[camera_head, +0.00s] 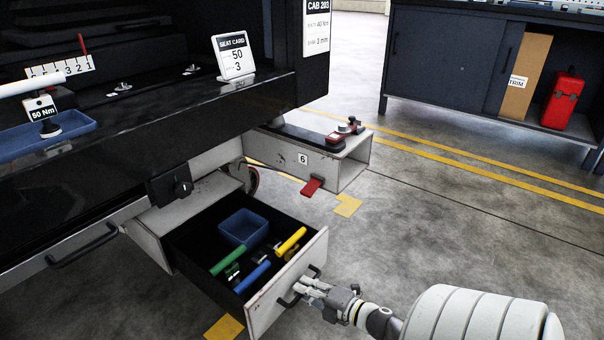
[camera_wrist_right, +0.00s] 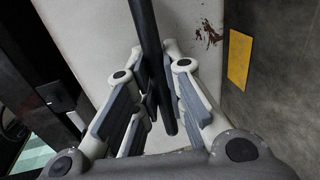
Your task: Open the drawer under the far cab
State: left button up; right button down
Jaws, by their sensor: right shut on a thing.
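The drawer (camera_head: 279,298) under the cab (camera_head: 150,110) stands pulled out, its white front facing the lower right. Inside it lie a blue tray (camera_head: 243,228) and green, yellow and blue handled tools (camera_head: 228,258). My right gripper (camera_head: 306,287) is at the drawer front, shut on its black bar handle (camera_head: 290,299). In the right wrist view the handle (camera_wrist_right: 150,50) runs between the fingers (camera_wrist_right: 158,105), with the white drawer front behind. My left gripper is in neither view.
A red pedal (camera_head: 312,186) and a white beam end marked 6 (camera_head: 345,165) stick out right of the drawer. A dark cabinet (camera_head: 450,60) with a red case (camera_head: 562,100) stands at the back right. The grey floor (camera_head: 430,230) between is open.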

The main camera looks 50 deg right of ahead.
jog(key=c, duration=1.5)
grip_release()
jog(key=shift+s, duration=0.1)
jog(key=v, duration=1.2)
jog(key=shift+r, duration=0.1)
